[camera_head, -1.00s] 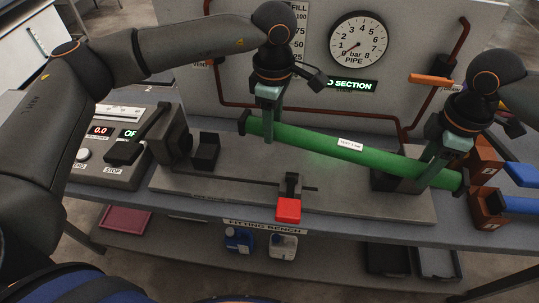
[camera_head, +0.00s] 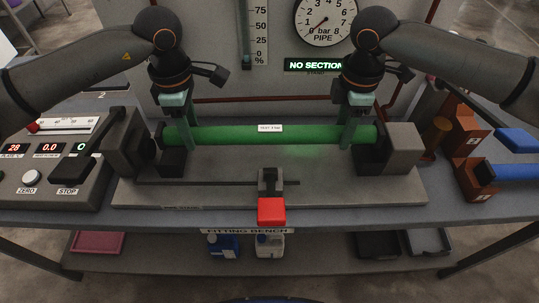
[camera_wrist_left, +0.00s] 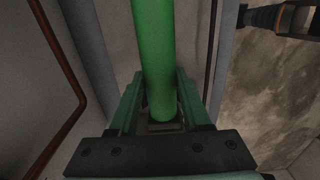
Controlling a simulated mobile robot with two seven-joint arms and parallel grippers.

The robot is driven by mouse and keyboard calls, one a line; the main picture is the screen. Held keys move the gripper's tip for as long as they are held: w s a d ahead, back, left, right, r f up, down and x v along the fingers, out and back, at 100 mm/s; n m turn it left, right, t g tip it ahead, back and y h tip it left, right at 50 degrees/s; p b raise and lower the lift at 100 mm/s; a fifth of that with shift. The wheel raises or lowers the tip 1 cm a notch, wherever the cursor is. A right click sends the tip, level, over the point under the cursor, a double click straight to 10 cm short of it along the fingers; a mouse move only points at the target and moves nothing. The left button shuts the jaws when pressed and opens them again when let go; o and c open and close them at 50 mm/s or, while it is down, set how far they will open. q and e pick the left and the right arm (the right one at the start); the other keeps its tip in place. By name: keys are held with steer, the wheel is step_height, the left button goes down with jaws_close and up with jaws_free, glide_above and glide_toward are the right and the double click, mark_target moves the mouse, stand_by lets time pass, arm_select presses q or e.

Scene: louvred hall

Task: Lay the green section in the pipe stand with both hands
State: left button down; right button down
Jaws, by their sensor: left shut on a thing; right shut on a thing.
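The green section (camera_head: 225,135) lies level across the head view, between the left end block (camera_head: 118,152) and right end block (camera_head: 404,146) of the pipe stand (camera_head: 220,188). It bears a small white label. My left gripper (camera_head: 176,128) is shut on it near its left end, and my right gripper (camera_head: 350,132) near its right end. In the left wrist view the green section (camera_wrist_left: 154,50) runs between the jaws of my left gripper (camera_wrist_left: 158,105). I cannot tell whether it touches the stand's supports.
A red-ended lever (camera_head: 271,211) sits at the stand's front. A control box (camera_head: 55,172) stands left, and brown holders (camera_head: 466,180) with a blue section (camera_head: 510,172) stand right. The panel behind has a gauge (camera_head: 325,18) and a sign (camera_head: 314,65) reading "NO SECTION".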

arm_select(q)
steer(key=shift+f, duration=0.1)
arm_select(e)
steer(key=shift+f, duration=0.1)
